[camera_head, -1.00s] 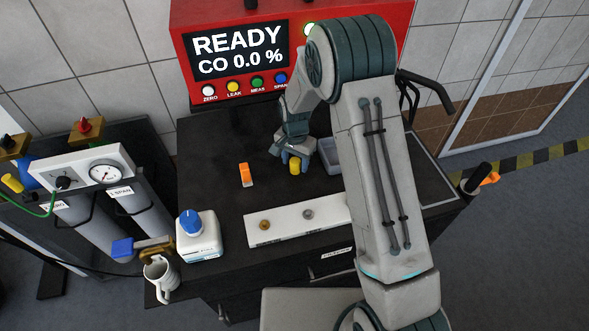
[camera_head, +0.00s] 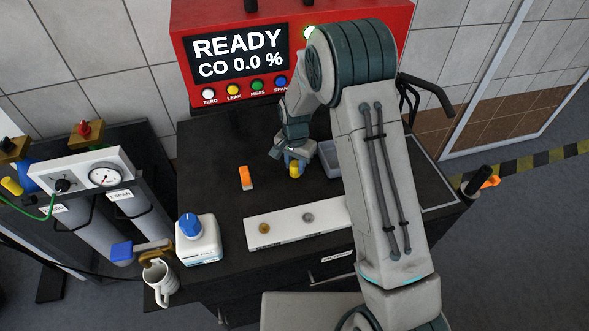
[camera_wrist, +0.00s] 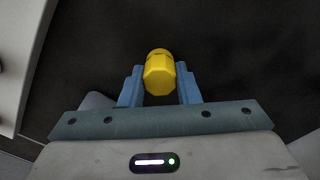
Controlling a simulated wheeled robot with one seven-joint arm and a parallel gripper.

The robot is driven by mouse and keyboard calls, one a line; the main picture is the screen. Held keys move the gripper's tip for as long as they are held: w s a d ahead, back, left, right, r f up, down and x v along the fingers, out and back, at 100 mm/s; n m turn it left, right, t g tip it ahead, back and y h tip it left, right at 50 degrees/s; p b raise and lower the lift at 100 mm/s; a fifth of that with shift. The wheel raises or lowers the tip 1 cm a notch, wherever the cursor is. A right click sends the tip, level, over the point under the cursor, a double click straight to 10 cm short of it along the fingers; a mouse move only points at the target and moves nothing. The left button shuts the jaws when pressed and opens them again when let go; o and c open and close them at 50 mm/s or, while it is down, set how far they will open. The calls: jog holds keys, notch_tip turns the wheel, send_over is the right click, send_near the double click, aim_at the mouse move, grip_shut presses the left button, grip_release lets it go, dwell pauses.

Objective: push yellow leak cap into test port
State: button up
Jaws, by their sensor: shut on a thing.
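The yellow leak cap (camera_head: 295,170) is between the fingers of my gripper (camera_head: 291,165), above the black bench top near the grey bin. In the wrist view the cap (camera_wrist: 159,76) shows its flat faceted end, with one blue finger of my gripper (camera_wrist: 160,88) on each side. My gripper is shut on it. A white block (camera_head: 296,223) on the bench carries a brass fitting (camera_head: 264,229) and a grey metal fitting (camera_head: 308,217); I cannot tell from its label whether either is the test port. My arm hides the block's right end.
An orange-and-white item (camera_head: 245,178) stands left of my gripper. A grey bin (camera_head: 328,157) is close on its right. A white bottle with a blue cap (camera_head: 198,240) and a mug (camera_head: 160,281) stand at the front left. The red analyzer (camera_head: 300,70) reads READY.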

aim_at(295, 164)
jog(key=shift+r+p, duration=1.3)
jog(key=shift+r, duration=1.25)
